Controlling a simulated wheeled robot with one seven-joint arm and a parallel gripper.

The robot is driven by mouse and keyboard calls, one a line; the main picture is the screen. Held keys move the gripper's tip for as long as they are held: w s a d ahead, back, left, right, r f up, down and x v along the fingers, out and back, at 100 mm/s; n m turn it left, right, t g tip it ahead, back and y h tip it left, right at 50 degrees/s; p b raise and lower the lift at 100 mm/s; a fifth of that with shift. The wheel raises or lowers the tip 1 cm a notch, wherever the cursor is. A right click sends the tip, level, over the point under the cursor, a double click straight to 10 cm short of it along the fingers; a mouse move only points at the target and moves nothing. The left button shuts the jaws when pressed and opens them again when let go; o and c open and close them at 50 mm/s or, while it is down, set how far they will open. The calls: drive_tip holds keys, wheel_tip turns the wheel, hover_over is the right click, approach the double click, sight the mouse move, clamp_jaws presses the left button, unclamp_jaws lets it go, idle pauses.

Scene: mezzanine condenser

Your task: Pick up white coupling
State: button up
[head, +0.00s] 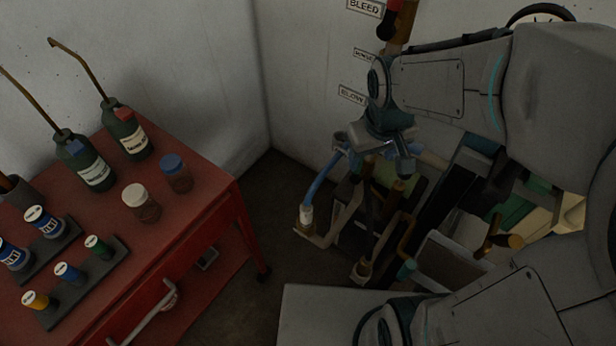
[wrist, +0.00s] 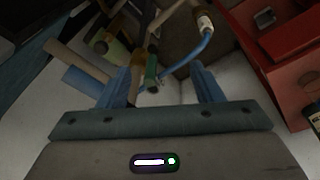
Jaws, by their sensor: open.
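The white coupling (head: 306,214) is a small pale cylinder at the lower end of a blue hose (head: 322,176), low beside the pipework in the head view. In the wrist view the white coupling (wrist: 204,22) shows near the top, right of centre, with the blue hose (wrist: 190,58) curving down from it. My gripper (head: 374,160) is above and to the right of the coupling in the head view, pointing down. In the wrist view my gripper (wrist: 162,76) has its fingers apart. The coupling lies beyond the fingertips, apart from them.
A red cart (head: 188,225) with bottles, jars and capped cylinders stands at the left. Brass and dark pipework (head: 362,268) crowds the space below my gripper. A pale flat surface (head: 320,315) is at the bottom. Dark floor shows between cart and pipework.

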drive_tip(key=w+a+f+n+g+b, duration=0.1)
drive_tip(key=w+a+f+n+b, duration=0.15)
drive_tip(key=a+f, duration=0.6)
drive_tip(key=n+g+b, duration=0.1)
drive_tip(key=n, duration=0.2)
approach(305, 209)
drive_tip(key=shift+w+d+f, duration=0.2)
drive_tip(key=shift+w+d, duration=0.05)
drive_tip(key=f, duration=0.8)
drive_tip(key=shift+s+a, duration=0.1)
drive_tip(key=shift+a, duration=0.1)
drive_tip(key=shift+f+p, duration=0.75)
drive_tip(key=shift+f, duration=2.3)
clamp_jaws()
